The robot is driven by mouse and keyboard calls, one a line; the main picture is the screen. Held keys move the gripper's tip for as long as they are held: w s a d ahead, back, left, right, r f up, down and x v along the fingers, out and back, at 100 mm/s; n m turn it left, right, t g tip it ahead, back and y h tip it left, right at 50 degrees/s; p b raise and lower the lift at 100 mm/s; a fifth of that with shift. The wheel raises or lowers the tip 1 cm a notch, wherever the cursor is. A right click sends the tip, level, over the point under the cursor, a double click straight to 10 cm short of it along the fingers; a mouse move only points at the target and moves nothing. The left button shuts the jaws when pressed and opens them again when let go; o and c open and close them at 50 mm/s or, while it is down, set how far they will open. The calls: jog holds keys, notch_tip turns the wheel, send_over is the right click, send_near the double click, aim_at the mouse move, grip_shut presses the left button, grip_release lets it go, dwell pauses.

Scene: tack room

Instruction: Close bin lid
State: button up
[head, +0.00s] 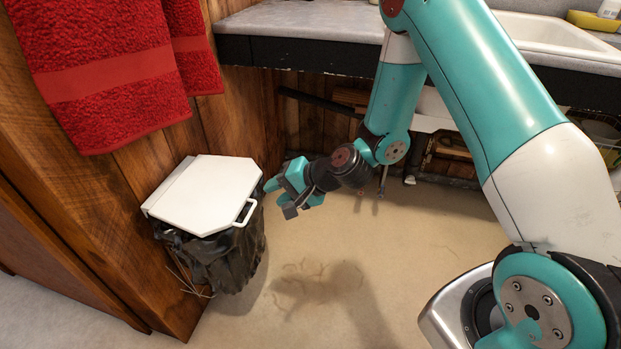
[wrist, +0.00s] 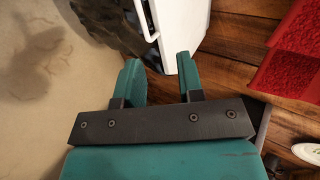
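The bin (head: 230,256) stands against the wooden wall at the left, with a black bag hanging around its outside. Its white lid (head: 207,192) lies flat across the top and looks shut, with a white loop handle (head: 244,213) at its front right. The lid (wrist: 178,25) and handle (wrist: 146,20) also show at the top of the wrist view. My gripper (head: 279,198) is just right of the bin, close to the lid's right edge. In the wrist view its two fingers (wrist: 160,75) are apart, with nothing between them.
Red towels (head: 105,75) hang on the wooden wall above the bin. A counter (head: 300,22) with a white sink (head: 555,38) runs along the back. The floor (head: 330,270) right of the bin is clear.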

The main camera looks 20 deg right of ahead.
jog(key=v, duration=1)
jog(key=s+a+r+n+g, duration=0.5)
jog(key=s+a+r+n, duration=0.25)
jog(key=r+n, duration=0.2)
jog(key=s+d+r+n+g+h, duration=0.1)
jog(key=s+r+n+h, duration=0.2)
jog(key=s, duration=0.4)
jog(key=s+r+n+g+h, duration=0.1)
jog(key=s+r+n, duration=0.1)
jog(key=s+r, duration=0.35)
notch_tip(320, 180, up, 14)
jog(key=p, duration=1.5)
jog(key=shift+s, duration=0.2)
